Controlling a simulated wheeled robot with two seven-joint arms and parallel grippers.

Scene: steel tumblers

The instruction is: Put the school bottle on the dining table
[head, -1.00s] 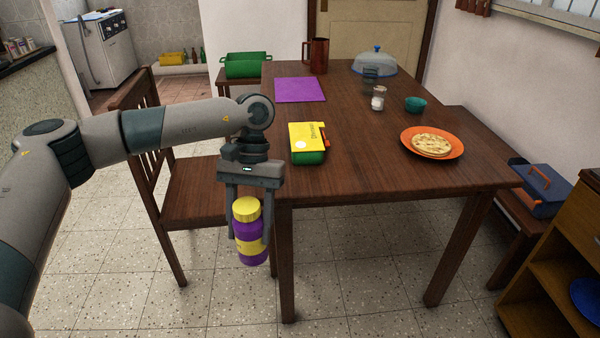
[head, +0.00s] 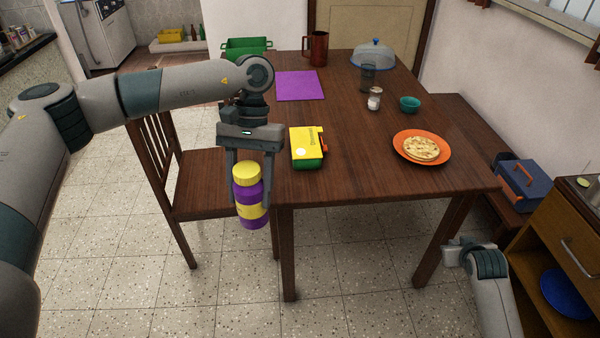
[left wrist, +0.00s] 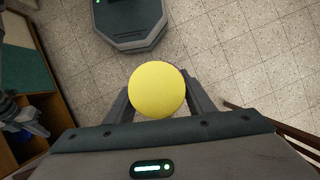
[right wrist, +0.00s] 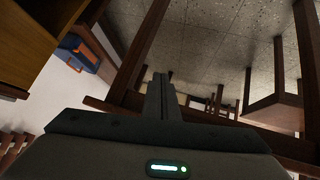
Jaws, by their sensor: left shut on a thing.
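The school bottle (head: 250,196) is purple with yellow bands and a yellow cap. My left gripper (head: 253,205) is shut on it and holds it nearly upright in the air, beside the near left corner of the dining table (head: 350,160). The bottle's lower part hangs lower in the picture than the tabletop edge. In the left wrist view its yellow cap (left wrist: 157,90) shows between the fingers. My right gripper (right wrist: 162,98) is shut and empty in the right wrist view, with table or bench legs beyond it. In the head view my right arm shows low at the right.
A yellow and green lunch box (head: 307,148) stands near the table's left edge. An orange plate with food (head: 422,148), teal bowl (head: 410,104), salt shaker (head: 375,99) and purple mat (head: 299,86) are further along. The front middle of the tabletop is clear. A chair (head: 205,185) stands left.

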